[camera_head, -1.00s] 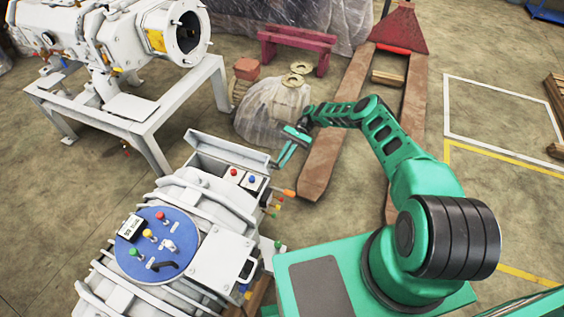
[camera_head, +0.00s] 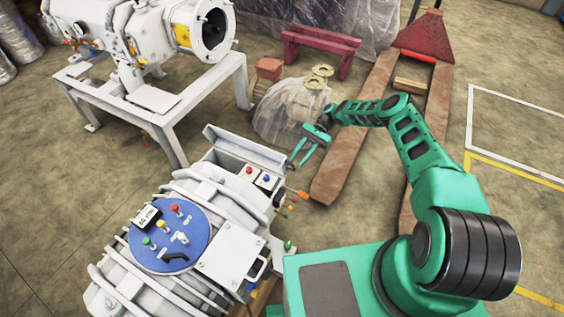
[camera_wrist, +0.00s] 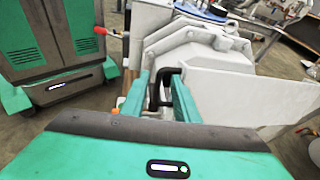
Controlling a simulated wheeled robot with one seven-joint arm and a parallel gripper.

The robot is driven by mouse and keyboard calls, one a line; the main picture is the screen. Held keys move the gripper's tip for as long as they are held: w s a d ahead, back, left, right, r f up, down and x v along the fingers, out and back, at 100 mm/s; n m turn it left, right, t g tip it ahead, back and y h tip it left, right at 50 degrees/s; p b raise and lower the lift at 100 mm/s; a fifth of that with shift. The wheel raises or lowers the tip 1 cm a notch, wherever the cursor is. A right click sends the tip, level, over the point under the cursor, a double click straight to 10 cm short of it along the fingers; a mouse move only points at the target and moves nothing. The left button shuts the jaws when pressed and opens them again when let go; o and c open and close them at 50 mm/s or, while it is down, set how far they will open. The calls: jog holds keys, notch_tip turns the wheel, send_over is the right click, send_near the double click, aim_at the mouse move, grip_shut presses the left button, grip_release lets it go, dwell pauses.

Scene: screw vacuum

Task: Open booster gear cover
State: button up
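The white ribbed machine (camera_head: 185,188) stands at the lower left of the head view. At its far end is a raised grey-white panel (camera_head: 245,146) beside an open box. My gripper (camera_head: 296,164) hangs just past this panel's right end, fingers pointing down toward the machine. In the wrist view my gripper (camera_wrist: 161,95) is open. A black bent handle (camera_wrist: 166,84) shows between its fingers; contact is not visible. A large white panel (camera_wrist: 240,97) extends right of the handle. I cannot tell for sure which part is the booster gear cover.
A blue round panel (camera_head: 150,235) carries coloured knobs. Short coloured stubs (camera_head: 292,207) stick out at the machine's right side. A plastic-wrapped object (camera_head: 290,112) and a rust-brown forked frame (camera_head: 350,160) lie beyond my gripper. Floor at the right is open.

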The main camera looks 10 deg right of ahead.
jog(key=s+a+r, duration=0.6)
jog(key=a+r, duration=0.2)
jog(key=a, duration=0.1)
jog(key=shift+s+a, duration=0.25)
jog(key=shift+s, duration=0.15)
jog(key=shift+r, duration=0.1)
jog(key=shift+c, duration=0.7)
